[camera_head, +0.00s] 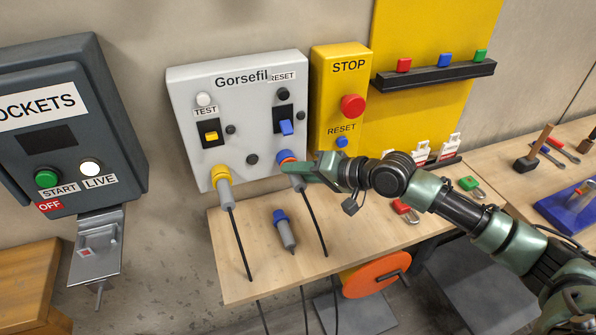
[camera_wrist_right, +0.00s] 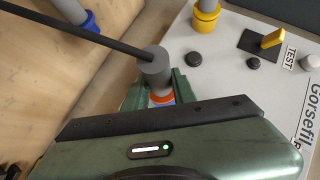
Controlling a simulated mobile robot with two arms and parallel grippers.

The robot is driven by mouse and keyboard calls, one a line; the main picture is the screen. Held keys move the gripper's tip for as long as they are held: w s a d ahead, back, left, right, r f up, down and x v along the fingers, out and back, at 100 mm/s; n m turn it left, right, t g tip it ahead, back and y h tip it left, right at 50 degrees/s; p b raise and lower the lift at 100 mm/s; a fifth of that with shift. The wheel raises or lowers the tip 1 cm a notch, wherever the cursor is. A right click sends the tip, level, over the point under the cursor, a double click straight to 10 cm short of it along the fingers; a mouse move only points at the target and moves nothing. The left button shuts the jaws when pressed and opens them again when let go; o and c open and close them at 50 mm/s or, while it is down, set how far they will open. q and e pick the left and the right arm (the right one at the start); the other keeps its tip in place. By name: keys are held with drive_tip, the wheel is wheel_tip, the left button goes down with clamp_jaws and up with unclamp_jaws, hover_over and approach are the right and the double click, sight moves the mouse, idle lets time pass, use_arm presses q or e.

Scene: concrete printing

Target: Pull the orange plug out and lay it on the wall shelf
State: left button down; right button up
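The orange plug (camera_head: 297,181) has a grey body, an orange ring and a black cable. It sits at the blue-rimmed socket (camera_head: 284,156) on the light grey "Gorsefil" panel (camera_head: 185,90). My right gripper (camera_head: 290,169) is at this plug. In the right wrist view the plug (camera_wrist_right: 157,70) lies between the green fingers (camera_wrist_right: 160,92), close to both. Whether they press on it does not show clearly. A wooden shelf board (camera_head: 345,245) runs below the panel. A black shelf (camera_head: 435,76) is on the yellow wall board. My left gripper is out of view.
A yellow-ringed plug (camera_head: 223,184) sits in the neighbouring socket. A blue-ended plug (camera_head: 285,230) lies on the wooden board. The black shelf holds red, blue and green blocks. The board's front right is clear.

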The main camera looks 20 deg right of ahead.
sight(303, 181)
clamp_jaws()
drive_tip(key=shift+s, duration=0.1)
drive_tip(key=shift+s+p, duration=0.3)
drive_tip(key=shift+p, duration=0.25)
drive_tip(key=shift+s+d+r+p, duration=0.15)
drive_tip(key=shift+s+p, duration=0.35)
drive_tip(key=shift+s, duration=0.4)
drive_tip(key=shift+s+p, duration=1.25)
drive_tip(key=shift+s, duration=0.45)
